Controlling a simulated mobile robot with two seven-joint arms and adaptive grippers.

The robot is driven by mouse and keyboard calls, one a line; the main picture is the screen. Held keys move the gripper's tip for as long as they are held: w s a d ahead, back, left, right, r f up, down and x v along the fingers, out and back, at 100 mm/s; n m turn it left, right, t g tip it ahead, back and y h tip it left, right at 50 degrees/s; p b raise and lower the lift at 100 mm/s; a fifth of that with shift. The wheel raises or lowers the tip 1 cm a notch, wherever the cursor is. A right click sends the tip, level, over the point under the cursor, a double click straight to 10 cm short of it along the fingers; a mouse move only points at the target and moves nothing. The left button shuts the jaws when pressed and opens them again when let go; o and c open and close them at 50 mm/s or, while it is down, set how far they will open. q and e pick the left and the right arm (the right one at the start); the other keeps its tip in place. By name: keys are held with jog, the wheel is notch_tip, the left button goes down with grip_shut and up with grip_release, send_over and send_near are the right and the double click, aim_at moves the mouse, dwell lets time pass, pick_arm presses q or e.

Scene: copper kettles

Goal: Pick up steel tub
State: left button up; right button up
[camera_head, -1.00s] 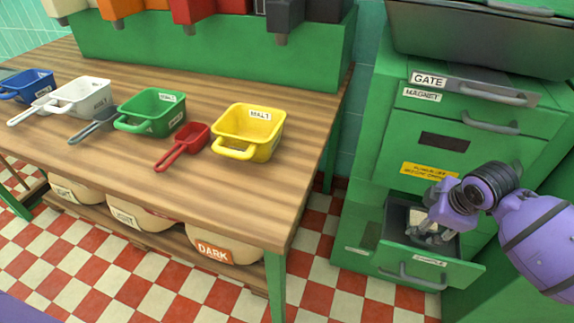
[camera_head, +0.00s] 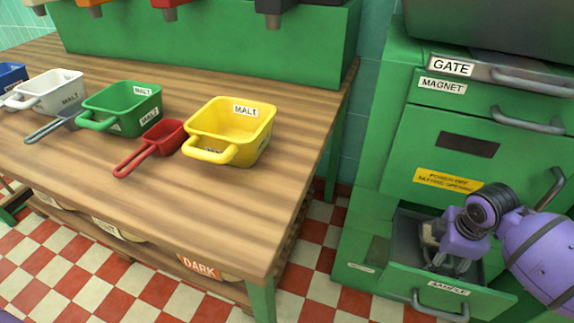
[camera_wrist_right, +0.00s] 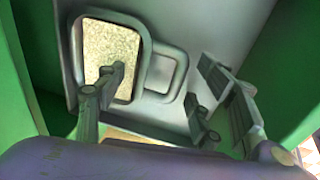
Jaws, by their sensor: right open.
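The steel tub (camera_wrist_right: 146,65) is a grey tub with a loop handle (camera_wrist_right: 183,72) and pale yellow grain inside. It sits in an open green drawer (camera_head: 437,286) with a grey inside, at the lower right of the head view. There my right gripper and wrist mostly hide the tub. My right gripper (camera_wrist_right: 160,78) is open, with its fingers reaching down into the drawer. In the right wrist view one finger overlaps the grain opening and the other fingers are right of the handle. I cannot tell whether they touch the tub. My left gripper is not in view.
The green cabinet has closed drawers labelled GATE (camera_head: 452,67) and MAGNET (camera_head: 443,86) above. A wooden table (camera_head: 200,210) on the left holds yellow (camera_head: 235,130), green (camera_head: 125,105) and white (camera_head: 50,92) tubs and a red scoop (camera_head: 150,147). Checkered floor lies between.

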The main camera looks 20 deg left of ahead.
jog(key=shift+r, duration=0.15)
jog(key=c, duration=1.3)
